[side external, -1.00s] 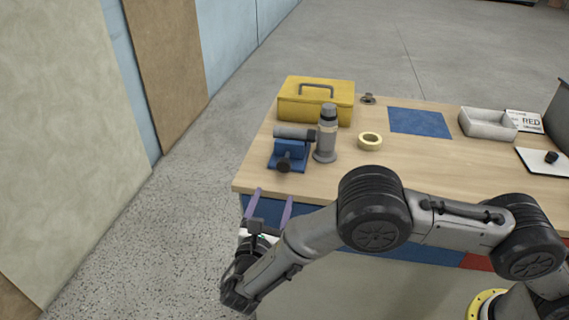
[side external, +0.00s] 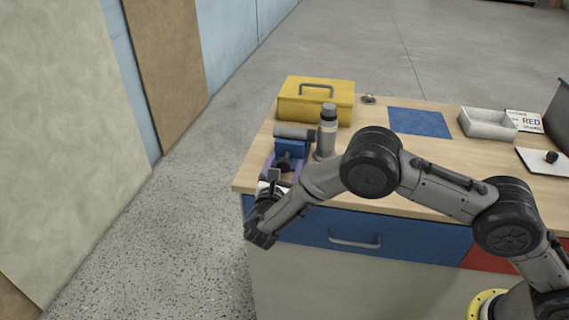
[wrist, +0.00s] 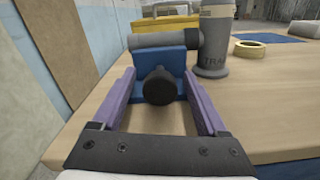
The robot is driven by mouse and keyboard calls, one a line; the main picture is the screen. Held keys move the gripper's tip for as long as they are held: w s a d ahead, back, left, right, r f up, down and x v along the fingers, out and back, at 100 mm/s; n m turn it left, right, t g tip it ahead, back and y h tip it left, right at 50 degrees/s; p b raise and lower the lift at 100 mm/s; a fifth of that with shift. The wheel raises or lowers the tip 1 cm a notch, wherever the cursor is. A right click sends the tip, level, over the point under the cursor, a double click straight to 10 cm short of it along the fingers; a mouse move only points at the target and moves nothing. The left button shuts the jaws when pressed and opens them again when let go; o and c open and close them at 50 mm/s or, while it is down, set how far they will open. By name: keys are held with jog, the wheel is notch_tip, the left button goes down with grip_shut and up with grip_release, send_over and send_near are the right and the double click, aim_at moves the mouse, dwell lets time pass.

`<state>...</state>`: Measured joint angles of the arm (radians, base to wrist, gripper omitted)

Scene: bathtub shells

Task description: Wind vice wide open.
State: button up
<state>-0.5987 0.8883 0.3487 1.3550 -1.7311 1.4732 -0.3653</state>
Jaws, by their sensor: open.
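The blue vice (side external: 291,148) stands near the left front corner of the bench, with a grey cylinder (side external: 295,133) lying across its top. Its dark round knob (wrist: 159,86) faces my gripper in the wrist view. My gripper (wrist: 158,78) is open, its two purple fingers on either side of the knob with gaps to both sides. The finger tips reach near the blue body of the vice; I cannot tell whether they touch it. The vice's jaw gap is not clear in either view.
A grey bottle-like container (side external: 327,133) stands close at the vice's right. A yellow toolbox (side external: 316,103) is behind it. A yellow tape ring (wrist: 249,49) lies farther right. A blue mat (side external: 419,122) and a grey tray (side external: 487,124) are on the right. The bench's front edge lies under my arm.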

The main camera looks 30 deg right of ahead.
jog(key=shift+w+d, duration=0.1)
grip_shut()
dwell(0.4)
jog(key=shift+n, duration=0.3)
jog(key=n, duration=1)
jog(key=shift+f, duration=0.1)
dwell(0.6)
grip_release()
jog(key=shift+f, duration=0.1)
